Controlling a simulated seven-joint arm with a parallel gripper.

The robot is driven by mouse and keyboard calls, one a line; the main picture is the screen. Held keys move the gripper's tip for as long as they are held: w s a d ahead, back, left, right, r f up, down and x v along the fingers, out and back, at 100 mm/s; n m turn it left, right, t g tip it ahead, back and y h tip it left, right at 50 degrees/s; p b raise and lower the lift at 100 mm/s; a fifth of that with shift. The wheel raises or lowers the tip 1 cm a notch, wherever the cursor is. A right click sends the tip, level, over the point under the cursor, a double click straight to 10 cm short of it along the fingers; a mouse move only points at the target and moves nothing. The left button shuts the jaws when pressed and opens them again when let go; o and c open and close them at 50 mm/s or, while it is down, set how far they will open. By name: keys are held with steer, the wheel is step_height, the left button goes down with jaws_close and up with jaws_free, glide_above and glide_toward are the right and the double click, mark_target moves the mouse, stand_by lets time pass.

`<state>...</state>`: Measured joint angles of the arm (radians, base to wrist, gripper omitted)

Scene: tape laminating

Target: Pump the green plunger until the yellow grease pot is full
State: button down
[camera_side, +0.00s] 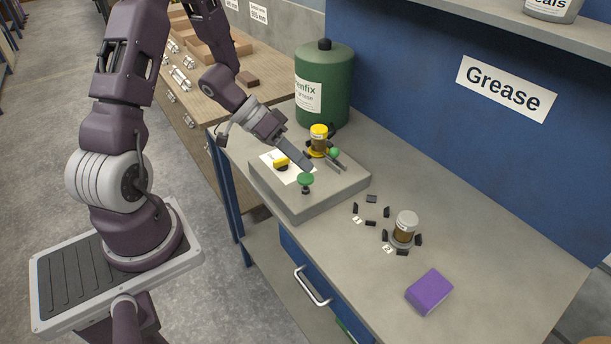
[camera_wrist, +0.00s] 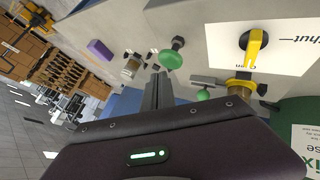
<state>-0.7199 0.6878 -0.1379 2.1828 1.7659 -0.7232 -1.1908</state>
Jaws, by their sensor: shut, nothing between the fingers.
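The green plunger (camera_side: 305,180) is a round mushroom head standing up from the grey pump block (camera_side: 318,199). It also shows in the wrist view (camera_wrist: 171,60). The yellow grease pot (camera_side: 318,141) has a yellow cap and an amber body, and stands at the back of the block; its fill level is too small to tell. In the wrist view the pot (camera_wrist: 241,86) is partly hidden. My gripper (camera_side: 306,167) is shut and empty, its tips close to the plunger head; contact cannot be told. The fingers show in the wrist view (camera_wrist: 158,76).
A yellow valve handle (camera_wrist: 253,48) points toward a word like Open on its white plate. A green-knobbed lever (camera_side: 335,153) is beside the pot. A green grease drum (camera_side: 338,85) stands behind.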

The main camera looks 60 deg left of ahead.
mark_target(307, 176)
steer(key=shift+f, duration=0.1)
stand_by(0.7)
steer(key=shift+f, duration=0.35)
steer(key=shift+f, duration=1.3)
stand_by(1.1)
steer(key=shift+r, duration=1.75)
steer(key=shift+r, duration=2.5)
